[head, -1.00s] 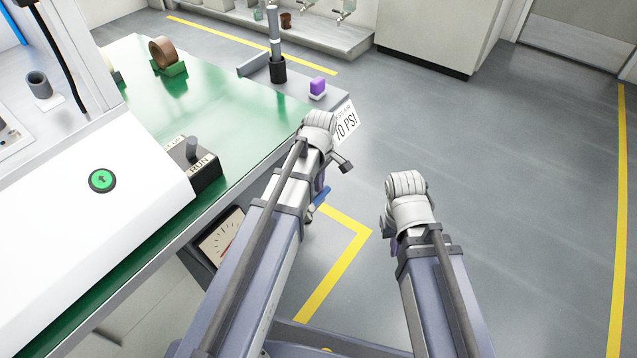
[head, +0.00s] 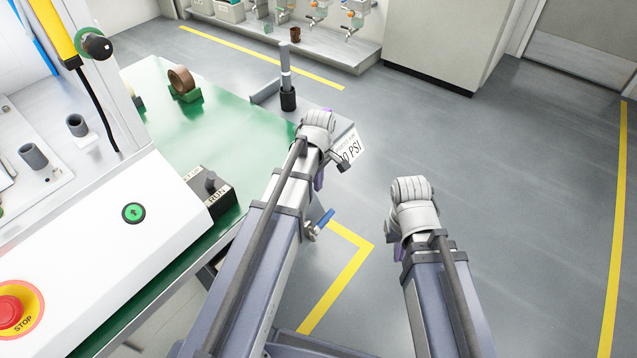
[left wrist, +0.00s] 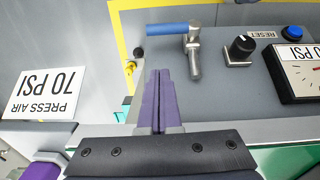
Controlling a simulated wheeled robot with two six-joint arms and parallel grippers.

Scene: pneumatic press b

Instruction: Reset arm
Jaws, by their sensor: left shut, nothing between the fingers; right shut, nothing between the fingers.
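My left arm reaches forward in the head view, with the purple fingers of its gripper (head: 319,178) partly hidden under the wrist. In the left wrist view its two purple fingers (left wrist: 158,85) are pressed together and empty. Past their tips is a panel with a blue-handled valve (left wrist: 168,28), a black knob (left wrist: 241,47) and a blue button (left wrist: 293,34) beside a RESET label. The blue handle also shows in the head view (head: 325,219). My right gripper (head: 397,253) shows only as a purple sliver by its wrist, over open floor; its fingertips are hidden.
The green-topped bench (head: 240,130) is at left, with a RUN switch box (head: 208,190), a green button (head: 133,213) and a red STOP button (head: 10,312). A PRESS AIR 70 PSI sign (left wrist: 45,92) is near my left gripper. Floor at right is clear.

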